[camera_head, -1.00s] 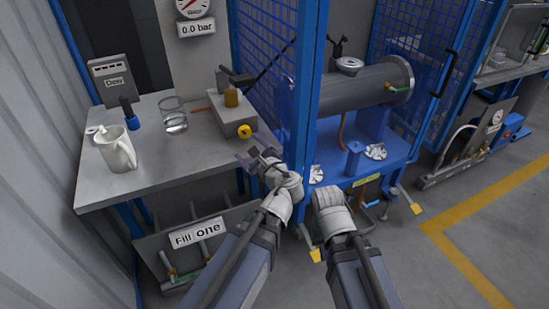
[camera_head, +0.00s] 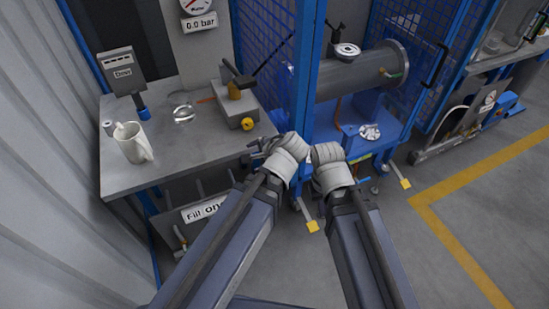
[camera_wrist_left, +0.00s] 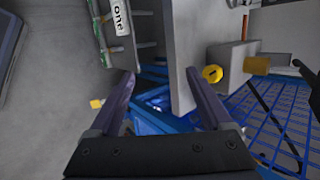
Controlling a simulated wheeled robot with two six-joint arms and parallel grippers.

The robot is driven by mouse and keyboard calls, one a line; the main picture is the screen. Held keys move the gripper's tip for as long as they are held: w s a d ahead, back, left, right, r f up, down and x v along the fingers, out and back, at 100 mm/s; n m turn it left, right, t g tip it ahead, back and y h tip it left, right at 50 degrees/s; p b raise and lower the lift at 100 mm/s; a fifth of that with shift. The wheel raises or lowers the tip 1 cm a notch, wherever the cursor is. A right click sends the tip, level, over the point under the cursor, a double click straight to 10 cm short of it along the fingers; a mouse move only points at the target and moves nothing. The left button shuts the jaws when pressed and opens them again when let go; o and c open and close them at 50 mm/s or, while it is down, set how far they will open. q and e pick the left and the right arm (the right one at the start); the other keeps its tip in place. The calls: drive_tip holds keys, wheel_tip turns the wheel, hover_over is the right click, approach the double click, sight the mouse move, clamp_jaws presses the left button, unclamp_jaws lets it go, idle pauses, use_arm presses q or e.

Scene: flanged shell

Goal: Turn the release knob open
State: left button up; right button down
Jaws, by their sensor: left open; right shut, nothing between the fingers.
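A round yellow knob (camera_head: 248,124) sits on the front of a grey box (camera_head: 232,108) on the bench. No label on it can be read. It also shows in the left wrist view (camera_wrist_left: 212,74), right of the fingers. My left gripper (camera_head: 257,150) is at the bench's right front edge, in front of the knob and apart from it. In the left wrist view its fingers (camera_wrist_left: 163,85) are open, with the bench edge seen between them. My right gripper (camera_head: 326,153) is beside the left wrist, in front of the blue frame; its fingers are largely hidden by its own wrist.
The grey bench (camera_head: 160,176) carries a white mug (camera_head: 132,143), a clear glass (camera_head: 183,112) and a grey box-shaped unit (camera_head: 121,73). A blue post (camera_head: 305,75) and mesh cage stand right of the knob. A flanged grey cylinder (camera_head: 352,77) lies behind. Open floor is at right.

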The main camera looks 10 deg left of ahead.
use_arm(q)
drive_tip(key=s+d+r+n+g+h+p, duration=0.4)
drive_tip(key=s+d+r+n+p, duration=0.1)
drive_tip(key=s+d+p, duration=0.2)
drive_tip(key=s+p, duration=0.1)
drive_tip(key=p, duration=0.1)
drive_tip(key=shift+r+p, duration=0.3)
drive_tip(key=shift+r, duration=0.05)
use_arm(e)
wheel_tip(320, 180, up, 11)
use_arm(q)
drive_tip(key=shift+s, duration=0.1)
use_arm(e)
drive_tip(key=shift+f, duration=0.15)
